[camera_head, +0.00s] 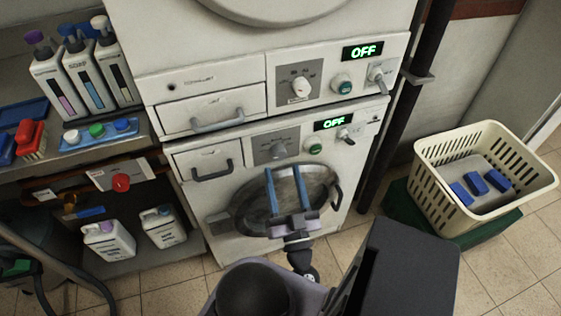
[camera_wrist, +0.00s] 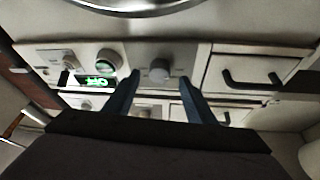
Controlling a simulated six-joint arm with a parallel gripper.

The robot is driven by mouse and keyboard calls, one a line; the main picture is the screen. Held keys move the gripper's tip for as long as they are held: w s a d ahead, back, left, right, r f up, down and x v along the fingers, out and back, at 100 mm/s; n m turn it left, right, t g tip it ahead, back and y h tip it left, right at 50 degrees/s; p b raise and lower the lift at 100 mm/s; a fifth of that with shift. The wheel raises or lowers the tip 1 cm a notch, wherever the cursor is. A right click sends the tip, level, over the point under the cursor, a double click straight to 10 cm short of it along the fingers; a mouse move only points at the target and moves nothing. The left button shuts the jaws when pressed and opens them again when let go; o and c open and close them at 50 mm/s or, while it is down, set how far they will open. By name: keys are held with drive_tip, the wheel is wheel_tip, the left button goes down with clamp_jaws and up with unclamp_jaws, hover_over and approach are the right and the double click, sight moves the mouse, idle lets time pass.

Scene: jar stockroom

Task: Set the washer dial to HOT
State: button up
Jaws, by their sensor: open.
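Two white machines are stacked. The lower panel has a grey dial (camera_head: 278,151) on a grey plate; the upper panel has a pale dial (camera_head: 300,87). Dial markings are too small to read. My gripper (camera_head: 283,170) has two blue fingers, apart and empty, in front of the lower machine, its tips just below the lower dial in the head view. In the wrist view, which shows the panels upside down, the lower dial (camera_wrist: 160,71) appears between the fingertips (camera_wrist: 159,78); I see no contact. Which way the dial points is unclear.
Lower display (camera_head: 333,122) and upper display (camera_head: 362,51) read OFF. Beside the lower dial are a green button (camera_head: 315,149), a lever switch (camera_head: 346,135) and a drawer handle (camera_head: 212,171). A round door (camera_head: 241,217) is below. A cream basket (camera_head: 432,173) stands right; bottles (camera_head: 47,84) stand left.

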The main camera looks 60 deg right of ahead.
sight(279, 159)
drive_tip(key=shift+p+x, duration=0.35)
drive_tip(key=shift+x, duration=1.7)
drive_tip(key=c, duration=1)
